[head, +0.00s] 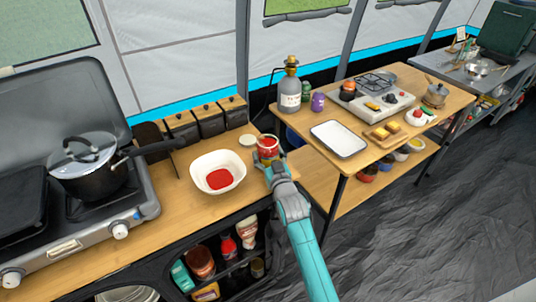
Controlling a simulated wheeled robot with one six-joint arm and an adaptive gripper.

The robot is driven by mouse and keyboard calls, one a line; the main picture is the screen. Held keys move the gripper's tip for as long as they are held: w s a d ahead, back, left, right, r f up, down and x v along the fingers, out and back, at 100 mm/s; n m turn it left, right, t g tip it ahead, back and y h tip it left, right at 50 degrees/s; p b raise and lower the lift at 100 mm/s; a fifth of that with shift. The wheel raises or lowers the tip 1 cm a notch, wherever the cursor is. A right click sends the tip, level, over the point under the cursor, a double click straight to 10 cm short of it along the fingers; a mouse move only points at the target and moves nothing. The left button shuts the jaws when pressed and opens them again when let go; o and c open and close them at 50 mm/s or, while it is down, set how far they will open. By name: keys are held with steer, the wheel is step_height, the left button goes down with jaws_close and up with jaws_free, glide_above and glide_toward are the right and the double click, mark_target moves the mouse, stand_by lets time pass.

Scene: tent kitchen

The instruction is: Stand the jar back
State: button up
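A red jar (267,144) with a pale patch on its side is at the right end of the wooden counter, close to the front edge. It looks about upright. My gripper (269,160) reaches it from the front, with its fingers around the jar's lower part, and appears shut on it. The fingers hide the jar's base, so I cannot tell whether it touches the counter. A white bowl (232,177) with red sauce (219,180) in it stands to the left of the jar. A small pale round lid or dish (247,140) lies just behind, to the left.
A black pot (88,170) sits on the stove at left, its handle reaching right. Dark canisters (208,119) line the counter's back. A wooden table (318,114) stands to the right beyond a gap, with a grey bottle (290,92) and white tray (339,139).

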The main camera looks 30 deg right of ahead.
steer(key=o, duration=0.4)
steer(key=shift+r, duration=0.2)
steer(key=v, duration=1.2)
steer(key=shift+f, duration=0.1)
